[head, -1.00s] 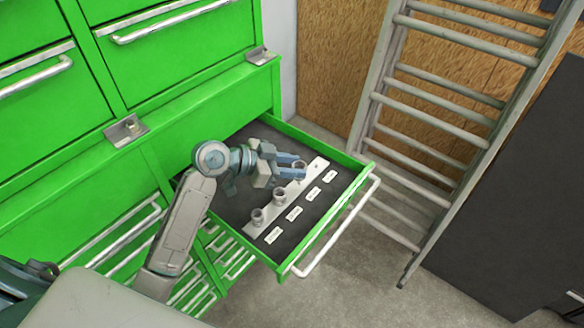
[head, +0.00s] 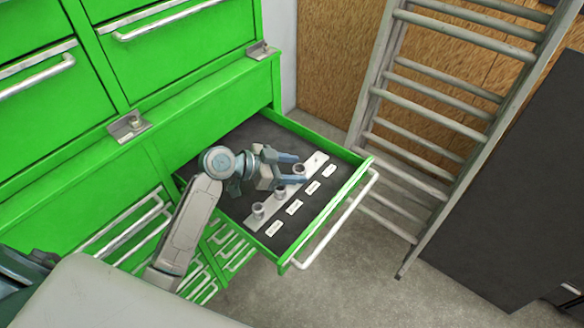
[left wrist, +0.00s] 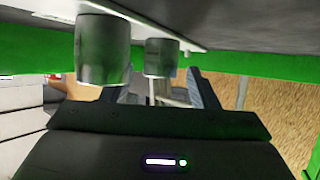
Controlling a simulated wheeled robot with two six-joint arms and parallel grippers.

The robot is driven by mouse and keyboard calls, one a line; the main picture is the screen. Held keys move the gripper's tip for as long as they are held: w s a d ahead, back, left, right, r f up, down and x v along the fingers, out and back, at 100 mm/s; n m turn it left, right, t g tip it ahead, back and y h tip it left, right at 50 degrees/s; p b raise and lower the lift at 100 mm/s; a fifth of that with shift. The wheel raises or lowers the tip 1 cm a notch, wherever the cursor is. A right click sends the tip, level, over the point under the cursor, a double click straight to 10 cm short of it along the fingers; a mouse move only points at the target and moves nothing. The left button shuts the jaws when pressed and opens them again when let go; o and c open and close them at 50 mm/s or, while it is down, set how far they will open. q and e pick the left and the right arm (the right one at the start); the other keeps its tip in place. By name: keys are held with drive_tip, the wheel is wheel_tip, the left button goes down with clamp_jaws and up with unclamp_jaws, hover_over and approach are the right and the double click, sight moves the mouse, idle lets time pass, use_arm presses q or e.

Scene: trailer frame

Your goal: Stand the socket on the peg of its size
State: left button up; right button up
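A pale strip (head: 266,208) lies in the open drawer, with a small bare peg or hole (head: 318,158) at its far end. Three grey metal sockets stand along it: a near one (head: 258,211), a middle one (head: 280,194) and a third (head: 299,169). My left gripper (head: 297,169) is open, its blue fingers on either side of the third socket. In the left wrist view, which is upside down, a socket (left wrist: 161,57) shows between the spread fingers (left wrist: 163,85), with gaps beside it. Another socket (left wrist: 103,50) is closer to the camera. My right gripper is out of view.
Several small white labels, one here (head: 294,207), lie beside the strip on the dark drawer floor. The green drawer wall (head: 315,140) and the front handle (head: 340,222) bound the space. A ladder (head: 430,110) leans outside to the right.

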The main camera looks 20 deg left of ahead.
use_arm(q)
drive_tip(key=shift+r, duration=0.25)
drive_tip(key=shift+s+a+r, duration=0.1)
drive_tip(key=shift+s+a, duration=0.05)
drive_tip(key=shift+a, duration=0.15)
drive_tip(key=p+v, duration=0.2)
drive_tip(key=v, duration=0.9)
drive_tip(key=shift+p, duration=0.3)
drive_tip(key=shift+s, duration=0.15)
